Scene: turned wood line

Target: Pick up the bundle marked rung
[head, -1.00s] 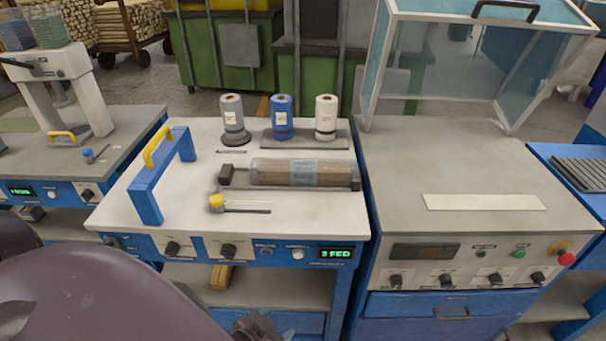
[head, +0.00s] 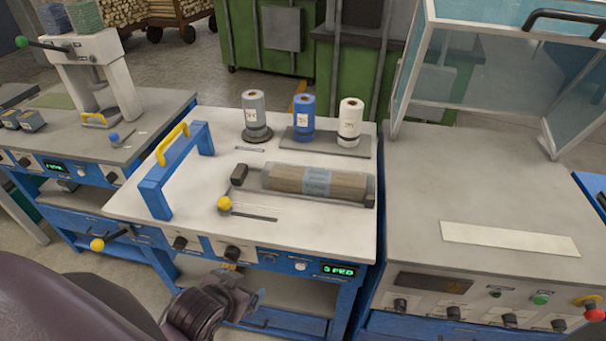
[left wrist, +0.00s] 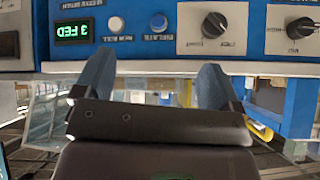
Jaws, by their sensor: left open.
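A bundle of wooden rods (head: 345,187) with a pale blue label band lies on the long dark cradle of the white-topped bench (head: 190,205) in the head view. The writing on the band is too small to read. My left gripper (head: 248,293) is low in front of this bench, below its control panel and apart from the bundle. In the left wrist view my left gripper (left wrist: 155,75) is open and empty, its two blue fingers wide apart before the panel's lower edge. My right gripper is not in view.
Grey, blue and white rolls (head: 303,118) stand behind the bundle. A blue frame with a yellow handle (head: 173,143) rises at the bench's left, and a yellow-knobbed lever (head: 225,204) lies before the cradle. A grey bench with a raised clear hood (head: 480,85) adjoins on the right.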

